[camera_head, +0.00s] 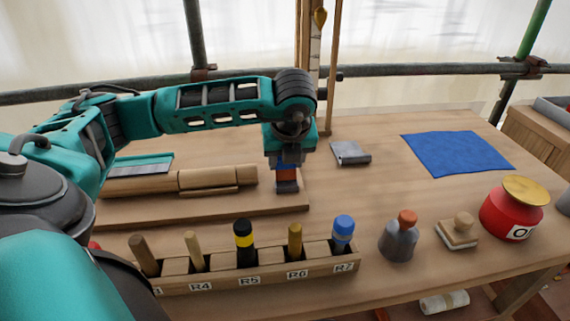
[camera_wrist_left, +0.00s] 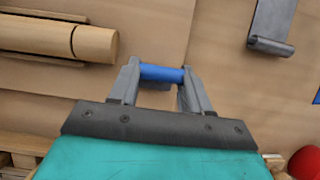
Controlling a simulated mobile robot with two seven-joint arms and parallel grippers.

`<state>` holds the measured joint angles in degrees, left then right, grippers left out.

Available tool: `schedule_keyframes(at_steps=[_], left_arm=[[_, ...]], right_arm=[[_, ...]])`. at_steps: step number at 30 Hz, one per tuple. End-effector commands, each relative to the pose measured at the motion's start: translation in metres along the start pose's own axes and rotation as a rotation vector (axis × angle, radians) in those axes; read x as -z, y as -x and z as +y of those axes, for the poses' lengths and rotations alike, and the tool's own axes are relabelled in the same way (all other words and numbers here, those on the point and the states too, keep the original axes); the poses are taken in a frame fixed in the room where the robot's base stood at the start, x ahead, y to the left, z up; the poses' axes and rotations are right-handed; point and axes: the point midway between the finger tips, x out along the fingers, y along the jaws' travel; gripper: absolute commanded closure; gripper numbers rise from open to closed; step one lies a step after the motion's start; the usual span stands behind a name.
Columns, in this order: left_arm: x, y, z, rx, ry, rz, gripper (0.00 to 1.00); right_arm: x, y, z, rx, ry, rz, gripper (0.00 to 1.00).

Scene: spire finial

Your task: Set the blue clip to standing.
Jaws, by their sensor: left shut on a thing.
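My left gripper (camera_head: 287,176) is over the wooden table, near the right end of a low wooden board (camera_head: 230,207). In the left wrist view its two grey fingers (camera_wrist_left: 158,78) are shut on a small blue rod-shaped thing, which I take to be the blue clip (camera_wrist_left: 162,73). It spans the gap between the fingertips, lying crosswise in that view. In the head view the gripper partly hides it, and I cannot tell whether it touches the surface below. My right gripper is not in view.
A wooden rack (camera_head: 270,270) with several upright tools stands in front. A wooden roller (camera_head: 215,178) lies to the left. A grey metal piece (camera_head: 351,153), blue cloth (camera_head: 457,153), grey bottle (camera_head: 399,242), stamp-like block (camera_head: 457,233) and red pot (camera_head: 508,213) are to the right.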

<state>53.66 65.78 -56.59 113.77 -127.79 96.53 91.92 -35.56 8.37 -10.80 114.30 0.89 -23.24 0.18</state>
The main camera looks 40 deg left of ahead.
Motion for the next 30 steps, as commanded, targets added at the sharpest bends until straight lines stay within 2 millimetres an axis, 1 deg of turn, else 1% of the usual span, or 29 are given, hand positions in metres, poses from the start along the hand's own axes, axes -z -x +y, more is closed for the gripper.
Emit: schedule_keyframes(at_steps=[1,3,9,12,18,29,30], left_arm=[[0.005,-0.005,-0.001,0.005,0.0,-0.036,0.83],[0.007,-0.004,-0.001,0.004,0.0,-0.081,0.83],[0.011,0.0,-0.001,0.002,0.002,-0.174,0.83],[0.012,0.002,-0.001,0.002,0.002,-0.202,0.83],[0.012,0.004,0.0,-0.001,0.003,-0.23,0.83],[0.012,0.005,0.0,-0.001,0.0,-0.233,0.83],[0.012,0.005,0.0,-0.001,0.0,-0.232,0.5]], right_arm=[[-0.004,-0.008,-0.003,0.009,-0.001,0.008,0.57],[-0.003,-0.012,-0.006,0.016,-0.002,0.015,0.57],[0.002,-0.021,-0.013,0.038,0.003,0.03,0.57],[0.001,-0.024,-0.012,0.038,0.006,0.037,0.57],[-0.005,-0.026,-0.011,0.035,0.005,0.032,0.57],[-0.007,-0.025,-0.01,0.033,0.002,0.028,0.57],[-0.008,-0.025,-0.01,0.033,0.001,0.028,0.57]])
